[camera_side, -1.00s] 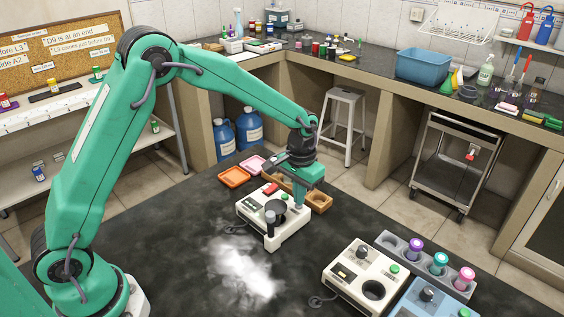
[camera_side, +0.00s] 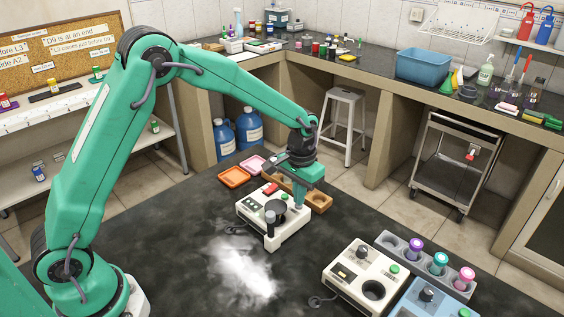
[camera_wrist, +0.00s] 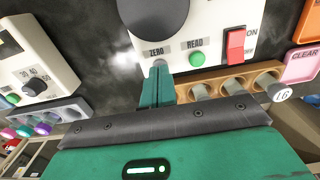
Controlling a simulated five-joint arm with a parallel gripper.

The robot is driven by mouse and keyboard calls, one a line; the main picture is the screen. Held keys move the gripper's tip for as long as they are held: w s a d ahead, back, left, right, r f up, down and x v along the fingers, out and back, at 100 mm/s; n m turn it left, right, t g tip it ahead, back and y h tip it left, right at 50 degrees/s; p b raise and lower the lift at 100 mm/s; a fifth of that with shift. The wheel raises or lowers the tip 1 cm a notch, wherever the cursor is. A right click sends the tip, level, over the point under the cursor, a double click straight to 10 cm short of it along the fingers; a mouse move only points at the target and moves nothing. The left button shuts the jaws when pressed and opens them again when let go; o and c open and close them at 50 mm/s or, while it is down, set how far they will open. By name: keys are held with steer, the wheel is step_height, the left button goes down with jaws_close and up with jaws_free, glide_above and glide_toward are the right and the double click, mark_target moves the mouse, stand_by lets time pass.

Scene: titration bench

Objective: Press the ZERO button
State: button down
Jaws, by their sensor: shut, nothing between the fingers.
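The white instrument (camera_side: 291,228) stands on the dark bench in the side view, and its control panel (camera_wrist: 215,20) fills the upper part of the wrist view. The ZERO label (camera_wrist: 156,51) is printed on the panel, with a small grey ZERO button (camera_wrist: 158,63) below it, mostly hidden by my fingertips. My gripper (camera_wrist: 162,70) is shut and empty, its tips at that button. I cannot tell whether they touch it. In the side view my gripper (camera_side: 299,203) points down at the instrument.
Beside ZERO are a green READ button (camera_wrist: 197,59) and a red ON/OFF switch (camera_wrist: 235,43). A wooden rack (camera_wrist: 183,93) holding vials lies close to my fingers. Pink (camera_side: 252,164) and orange trays (camera_side: 234,177) lie behind the instrument. Another white device (camera_side: 347,285) stands at the front right.

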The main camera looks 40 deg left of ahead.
steer(key=shift+r, duration=3.4)
steer(key=s+a+r+t, duration=0.3)
steer(key=s+a+r, duration=0.2)
steer(key=s+r, duration=0.75)
steer(key=s+a+t, duration=0.2)
steer(key=s, duration=1.2)
steer(key=shift+a+f+t, duration=0.3)
steer(key=shift+f, duration=0.05)
